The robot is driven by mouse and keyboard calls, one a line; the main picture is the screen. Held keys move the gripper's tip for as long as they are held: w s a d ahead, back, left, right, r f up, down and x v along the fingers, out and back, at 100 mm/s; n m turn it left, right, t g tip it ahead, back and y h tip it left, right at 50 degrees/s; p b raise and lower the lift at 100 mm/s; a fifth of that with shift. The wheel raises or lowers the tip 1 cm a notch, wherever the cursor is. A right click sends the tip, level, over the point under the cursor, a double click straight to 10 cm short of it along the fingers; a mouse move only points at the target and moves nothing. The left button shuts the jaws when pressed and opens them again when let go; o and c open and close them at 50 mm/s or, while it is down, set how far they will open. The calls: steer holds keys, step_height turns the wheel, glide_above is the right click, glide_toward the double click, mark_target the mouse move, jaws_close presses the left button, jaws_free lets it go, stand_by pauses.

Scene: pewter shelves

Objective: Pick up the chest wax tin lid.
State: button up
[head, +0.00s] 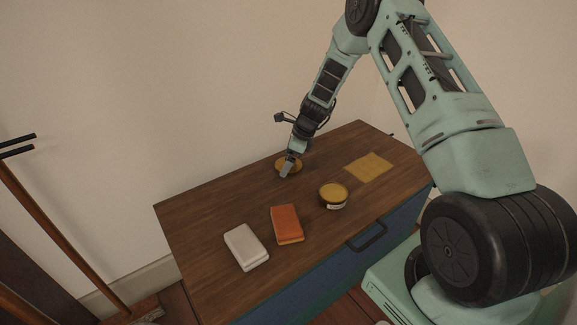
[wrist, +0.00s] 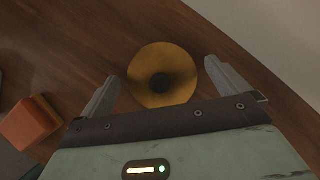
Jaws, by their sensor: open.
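The tin lid (head: 281,164) is a round, golden-brown disc lying on the wooden chest top (head: 235,192) near its back edge. In the wrist view the lid (wrist: 163,75) shows a dark round spot at its middle. My gripper (head: 287,171) is over the lid and hides part of it in the head view. In the wrist view my gripper (wrist: 158,82) is open, with one finger on each side of the lid. The fingers look apart from the lid. The tin (head: 333,195), with a yellow top and a pale label, stands nearer the front edge.
An orange block (head: 286,223) and a white block (head: 246,247) lie on the left front of the chest top. A yellow cloth (head: 369,166) lies flat at the right. The blue chest front has a dark handle (head: 367,238). A plain wall is behind.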

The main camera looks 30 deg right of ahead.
steer(key=c, duration=0.8)
